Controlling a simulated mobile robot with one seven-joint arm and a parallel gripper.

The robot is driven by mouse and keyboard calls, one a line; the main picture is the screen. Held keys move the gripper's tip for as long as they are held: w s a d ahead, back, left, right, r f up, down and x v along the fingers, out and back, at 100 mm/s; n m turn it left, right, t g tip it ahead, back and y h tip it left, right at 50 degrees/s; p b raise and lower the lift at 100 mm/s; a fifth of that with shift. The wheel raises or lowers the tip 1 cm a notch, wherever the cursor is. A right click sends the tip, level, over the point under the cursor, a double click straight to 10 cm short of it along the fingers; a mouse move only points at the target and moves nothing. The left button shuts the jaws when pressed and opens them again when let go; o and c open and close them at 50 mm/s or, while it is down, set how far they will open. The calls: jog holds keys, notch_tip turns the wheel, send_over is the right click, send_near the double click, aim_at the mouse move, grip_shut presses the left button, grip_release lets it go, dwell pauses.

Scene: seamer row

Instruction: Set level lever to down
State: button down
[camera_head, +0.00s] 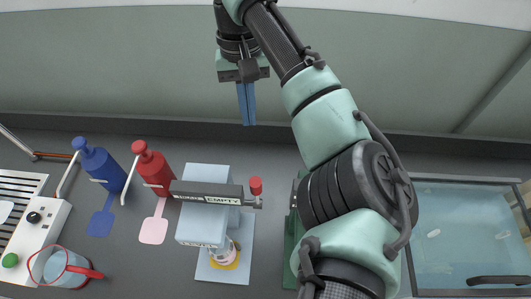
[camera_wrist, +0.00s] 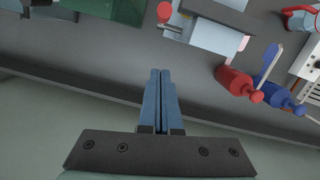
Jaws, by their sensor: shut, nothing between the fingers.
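A light blue-grey seamer (camera_head: 205,225) with a dark top bar labelled EMPTY stands on the counter. A short lever with a red knob (camera_head: 255,186) sits at the bar's right end; no label on it is readable, so I cannot tell if it is the level lever. The red knob shows at the top of the wrist view (camera_wrist: 164,12), beyond my fingertips. My gripper (camera_head: 247,121) has its two blue fingers together and empty. In the head view it hangs near the back wall, apart from the knob. The fingers also show closed in the wrist view (camera_wrist: 160,72).
Blue (camera_head: 99,165) and red (camera_head: 152,168) pump bottles stand left of the seamer. A clear jug with a red handle (camera_head: 67,268) and a white machine with a green button (camera_head: 32,240) are far left. A glass-topped case (camera_head: 465,245) is at right.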

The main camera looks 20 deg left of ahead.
aim_at(257, 191)
jog(key=s+d+f, duration=0.1)
jog(key=s+f, duration=0.1)
jog(key=f, duration=0.3)
jog(key=s+d+f+p, duration=0.1)
jog(key=s+f, duration=0.2)
jog(key=f, duration=0.2)
jog(key=shift+d, duration=0.3)
jog(key=shift+f, duration=0.1)
